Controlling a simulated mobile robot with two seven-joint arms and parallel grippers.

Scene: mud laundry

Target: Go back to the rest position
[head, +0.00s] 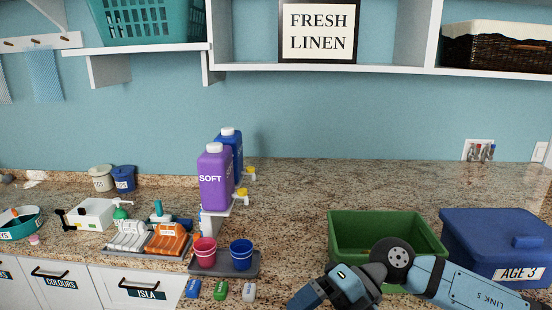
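My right arm comes in from the right edge, in front of a green bin (388,225) and a blue lidded box (497,243). My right gripper (318,291) is at the bottom edge, pointing down and left. Its fingertips are cut off or too unclear to tell open from shut, and no held thing shows. My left gripper and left arm are not in view.
Purple (214,182) and blue (230,146) jugs stand on a riser. A grey tray (225,268) holds pink and blue cups. Small blue, green and white items lie in front. The granite counter (330,185) behind the green bin is clear.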

